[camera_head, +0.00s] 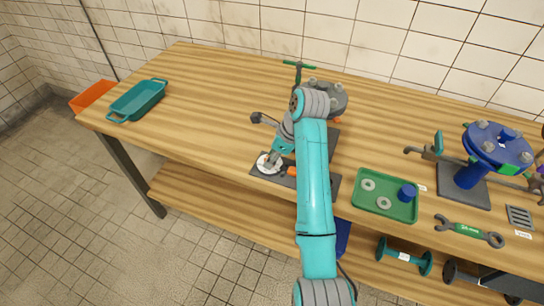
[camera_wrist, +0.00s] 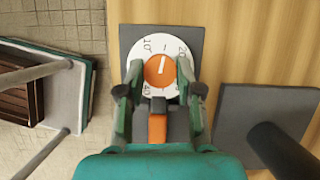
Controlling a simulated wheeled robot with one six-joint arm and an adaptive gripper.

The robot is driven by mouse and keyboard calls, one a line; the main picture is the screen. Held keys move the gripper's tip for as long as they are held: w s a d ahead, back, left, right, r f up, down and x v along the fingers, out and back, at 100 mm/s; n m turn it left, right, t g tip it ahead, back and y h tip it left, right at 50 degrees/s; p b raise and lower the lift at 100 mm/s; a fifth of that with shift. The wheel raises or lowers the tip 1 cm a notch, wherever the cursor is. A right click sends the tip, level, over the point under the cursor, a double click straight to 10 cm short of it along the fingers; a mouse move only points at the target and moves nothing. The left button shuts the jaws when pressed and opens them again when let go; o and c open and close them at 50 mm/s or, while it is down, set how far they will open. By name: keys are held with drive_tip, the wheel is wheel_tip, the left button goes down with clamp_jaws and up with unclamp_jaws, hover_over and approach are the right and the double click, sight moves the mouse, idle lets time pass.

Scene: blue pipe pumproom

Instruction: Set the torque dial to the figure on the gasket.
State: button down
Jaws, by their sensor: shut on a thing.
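The torque dial (camera_wrist: 168,38) is a white disc with an orange knob (camera_wrist: 158,72) on a dark plate. It also shows in the head view (camera_head: 265,167), near the bench's front edge. In the wrist view a 10 is at upper left, a 20 at upper right and what looks like a 40 at lower left. The white pointer line on the knob points up, slightly right, between 10 and 20. My gripper (camera_wrist: 160,72) has a finger on each side of the knob and is shut on it. No gasket figure is readable; two grey rings (camera_head: 368,184) lie in a green tray.
The green tray (camera_head: 362,204) also holds a blue cap (camera_head: 407,193). A green-handled wrench (camera_head: 468,231) and a blue flanged pump (camera_head: 497,145) are at the right. A grey valve fitting (camera_head: 335,98) stands behind my arm.

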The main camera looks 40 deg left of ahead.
drive_tip(key=shift+m, duration=0.3)
drive_tip(key=m+t, duration=0.1)
drive_tip(key=m, duration=0.1)
drive_tip(key=m+t, duration=0.1)
drive_tip(key=m, duration=0.1)
drive_tip(key=shift+s+m, duration=0.2)
drive_tip(key=shift+m, duration=0.2)
drive_tip(key=m+t, duration=0.2)
drive_tip(key=m, duration=0.3)
drive_tip(key=shift+s, duration=0.15)
drive_tip(key=shift+m+h, duration=0.4)
drive_tip(key=c, duration=0.7)
unclamp_jaws()
drive_tip(key=shift+c, duration=0.2)
drive_tip(key=shift+r, duration=0.1)
drive_tip(key=v, duration=0.7)
drive_tip(key=shift+d+r, duration=0.1)
drive_tip(key=shift+r, duration=0.05)
